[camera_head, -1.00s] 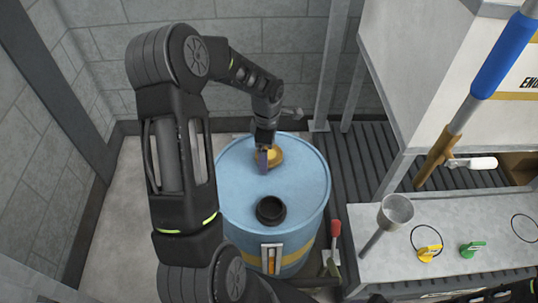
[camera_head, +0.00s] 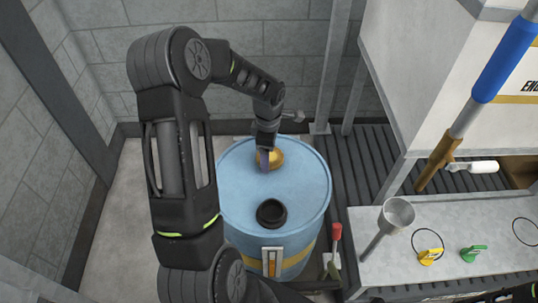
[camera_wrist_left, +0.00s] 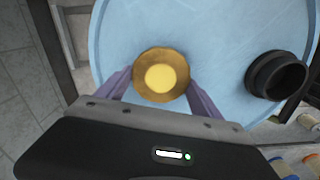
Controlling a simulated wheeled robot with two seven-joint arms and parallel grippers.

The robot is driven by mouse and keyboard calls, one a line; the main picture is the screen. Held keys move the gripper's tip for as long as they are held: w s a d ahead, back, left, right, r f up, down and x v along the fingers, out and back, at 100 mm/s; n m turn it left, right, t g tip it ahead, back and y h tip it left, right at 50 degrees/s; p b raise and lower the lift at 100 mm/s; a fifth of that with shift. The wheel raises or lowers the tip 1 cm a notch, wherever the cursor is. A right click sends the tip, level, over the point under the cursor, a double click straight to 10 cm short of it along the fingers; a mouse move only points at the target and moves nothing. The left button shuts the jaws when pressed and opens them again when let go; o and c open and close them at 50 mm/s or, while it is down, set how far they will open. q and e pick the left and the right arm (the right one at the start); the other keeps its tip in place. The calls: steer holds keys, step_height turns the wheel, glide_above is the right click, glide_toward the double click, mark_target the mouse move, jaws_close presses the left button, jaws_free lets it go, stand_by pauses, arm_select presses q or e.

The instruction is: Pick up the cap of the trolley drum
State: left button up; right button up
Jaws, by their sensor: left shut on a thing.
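The light blue drum (camera_head: 310,185) stands upright below my left arm, and its top fills much of the left wrist view (camera_wrist_left: 215,30). A round brass-yellow cap (camera_head: 277,158) is at the back part of the drum top. In the left wrist view the cap (camera_wrist_left: 161,77) shows a bright yellow centre and a darker rim. My left gripper (camera_head: 266,160) points down at it, with its purple fingers (camera_wrist_left: 162,85) on either side of the rim, shut on it. I cannot tell whether the cap is clear of the drum top. My right gripper is not in view.
A black open collar (camera_head: 271,213) stands up from the drum top, nearer than the cap. A metal bench (camera_head: 440,212) to the right carries a funnel (camera_head: 397,211), a yellow valve (camera_head: 430,255) and a green valve (camera_head: 473,252). Grey walls stand behind and left.

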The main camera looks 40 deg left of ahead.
arm_select(q)
step_height(320, 180, up, 10)
stand_by(0.4)
stand_by(0.5)
